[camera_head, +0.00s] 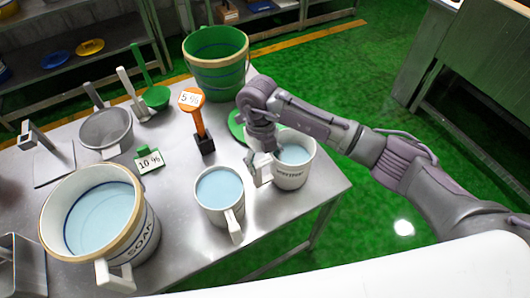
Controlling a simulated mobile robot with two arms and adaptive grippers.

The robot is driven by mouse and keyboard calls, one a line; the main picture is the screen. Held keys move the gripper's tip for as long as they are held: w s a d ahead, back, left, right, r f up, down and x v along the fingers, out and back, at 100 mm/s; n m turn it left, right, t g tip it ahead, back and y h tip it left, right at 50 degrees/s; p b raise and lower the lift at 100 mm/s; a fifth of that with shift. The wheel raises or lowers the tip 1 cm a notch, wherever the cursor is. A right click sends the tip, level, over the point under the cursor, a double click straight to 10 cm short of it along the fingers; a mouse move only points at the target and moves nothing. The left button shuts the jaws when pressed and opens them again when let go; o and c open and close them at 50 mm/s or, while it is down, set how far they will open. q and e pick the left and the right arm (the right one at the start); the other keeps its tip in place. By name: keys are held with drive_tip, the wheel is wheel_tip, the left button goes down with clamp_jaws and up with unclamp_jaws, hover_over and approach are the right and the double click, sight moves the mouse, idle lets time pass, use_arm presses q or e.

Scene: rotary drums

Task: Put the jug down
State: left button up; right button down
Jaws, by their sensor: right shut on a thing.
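A white jug (293,176) with pale blue liquid in it and small dark lettering on its side is at the right end of the metal table (180,262). My right gripper (262,168) is shut on this jug at its left side, where the handle is. The arm partly hides the jug's rim. The jug is close to upright; I cannot tell whether its base touches the tabletop. My left gripper is not in view.
A second white jug (221,203) of blue liquid stands just left. A large tub marked SOAK (145,238), a green bucket (216,82), an orange sign (198,118), a green 10% sign (150,162) and a grey strainer (106,130) also stand there. The table's right edge is near.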

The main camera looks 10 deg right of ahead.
drive_tip(key=shift+f, duration=0.55)
drive_tip(key=shift+c, duration=0.5)
unclamp_jaws()
drive_tip(key=shift+f, duration=0.15)
drive_tip(key=shift+r, duration=0.2)
drive_tip(key=shift+w+r, duration=0.1)
drive_tip(key=shift+r, duration=0.15)
wheel_tip(320, 180, up, 11)
drive_tip(key=w+b, duration=0.1)
drive_tip(key=b, duration=0.3)
drive_tip(key=shift+w+a+r, duration=0.15)
drive_tip(key=shift+a, duration=0.15)
